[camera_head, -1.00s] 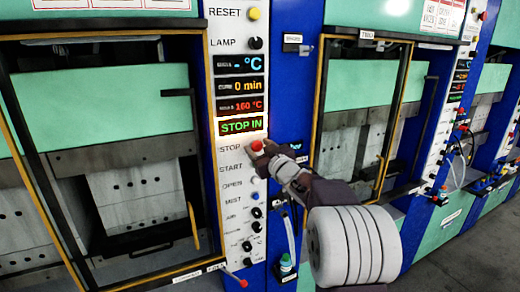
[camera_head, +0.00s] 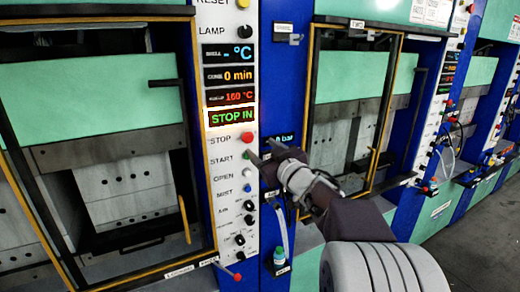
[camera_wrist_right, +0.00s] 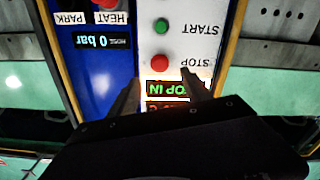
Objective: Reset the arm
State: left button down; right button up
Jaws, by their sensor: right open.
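My right gripper (camera_head: 262,153) is in front of the control panel, just right of the STOP and START buttons, and looks empty. In the right wrist view its two dark fingers (camera_wrist_right: 163,92) stand apart, with the display between them. The red STOP button (camera_head: 246,138) is uncovered and also shows in the wrist view (camera_wrist_right: 160,63). The green START button (camera_head: 246,155) is below it, close to the fingers. The lit display (camera_head: 231,116) reads STOP IN. My left gripper is not in view.
An open-fronted press bay (camera_head: 93,180) with a yellow-edged frame is left of the panel. A second framed press (camera_head: 350,105) is to the right. Grey floor is free at lower right.

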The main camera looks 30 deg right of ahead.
jog(key=shift+w, duration=0.1)
jog(key=w+a+f+n+y+b, duration=0.2)
jog(key=w+a+f+y+b, duration=0.15)
jog(key=a+f, duration=0.5)
jog(key=s+a+f+m+g+b, duration=0.1)
jog(key=a+f+g+b, duration=0.1)
jog(key=a+f, duration=0.35)
jog(key=s+a+f+m+g+b, duration=0.1)
jog(key=a+f+m+g+b, duration=0.1)
jog(key=f, duration=0.6)
jog(key=s+a+f+m+g+h, duration=0.15)
jog(key=s+f+g, duration=0.4)
jog(key=f, duration=0.75)
jog(key=s+f+g, duration=0.3)
jog(key=s+f, duration=0.2)
jog(key=s, duration=0.4)
jog(key=s+f+g, duration=0.4)
jog(key=s, duration=0.5)
jog(key=shift+f+b, duration=0.35)
